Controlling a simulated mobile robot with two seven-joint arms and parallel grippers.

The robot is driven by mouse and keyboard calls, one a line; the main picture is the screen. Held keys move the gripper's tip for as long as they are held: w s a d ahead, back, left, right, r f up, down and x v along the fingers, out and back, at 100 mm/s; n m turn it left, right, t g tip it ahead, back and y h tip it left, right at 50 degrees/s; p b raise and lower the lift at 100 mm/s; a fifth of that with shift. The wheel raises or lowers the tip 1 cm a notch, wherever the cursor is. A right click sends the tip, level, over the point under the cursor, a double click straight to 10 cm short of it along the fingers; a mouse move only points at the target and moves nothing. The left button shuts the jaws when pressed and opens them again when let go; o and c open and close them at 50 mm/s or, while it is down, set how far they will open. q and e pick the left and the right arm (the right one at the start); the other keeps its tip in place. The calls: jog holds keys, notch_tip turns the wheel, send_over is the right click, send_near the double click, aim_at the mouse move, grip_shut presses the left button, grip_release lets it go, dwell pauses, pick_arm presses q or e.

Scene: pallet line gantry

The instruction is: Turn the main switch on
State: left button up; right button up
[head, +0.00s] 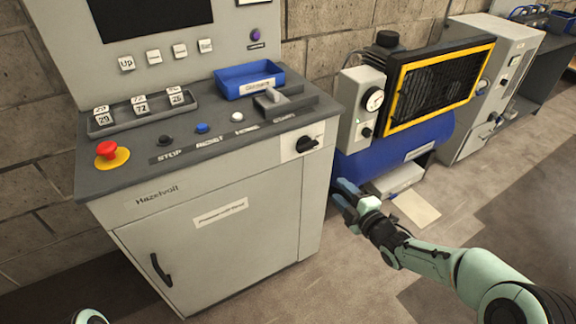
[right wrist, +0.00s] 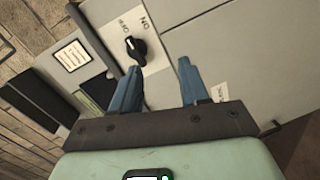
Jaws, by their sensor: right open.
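The main switch (head: 306,144) is a black rotary knob on a white plate at the front right corner of the grey console. In the right wrist view, the switch (right wrist: 136,50) has OFF and ON labels, and its pointer looks turned towards OFF. My right gripper (head: 345,190) is open and empty, below and to the right of the switch in the head view. In the right wrist view its blue fingers (right wrist: 159,76) are apart, with the knob just beyond the left fingertip, not between them. My left gripper does not show.
A blue compressor (head: 400,150) with a yellow-framed grille stands right of the console. Floor in front of it is mostly clear.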

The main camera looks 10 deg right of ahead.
aim_at(310, 149)
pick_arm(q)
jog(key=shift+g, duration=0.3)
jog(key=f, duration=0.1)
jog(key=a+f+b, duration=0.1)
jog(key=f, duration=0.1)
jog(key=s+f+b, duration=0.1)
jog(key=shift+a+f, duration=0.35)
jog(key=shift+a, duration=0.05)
pick_arm(e)
jog(key=w+a+r+n, duration=0.1)
jog(key=w+a, duration=0.1)
jog(key=w, duration=0.2)
jog(key=w+a+r+n, duration=0.1)
jog(key=w+a, duration=0.1)
jog(key=w, duration=0.3)
jog(key=w+a+r+n+t+y, duration=0.1)
jog(key=w+r, duration=0.1)
jog(key=w, duration=0.3)
jog(key=shift+a, duration=0.4)
grip_shut()
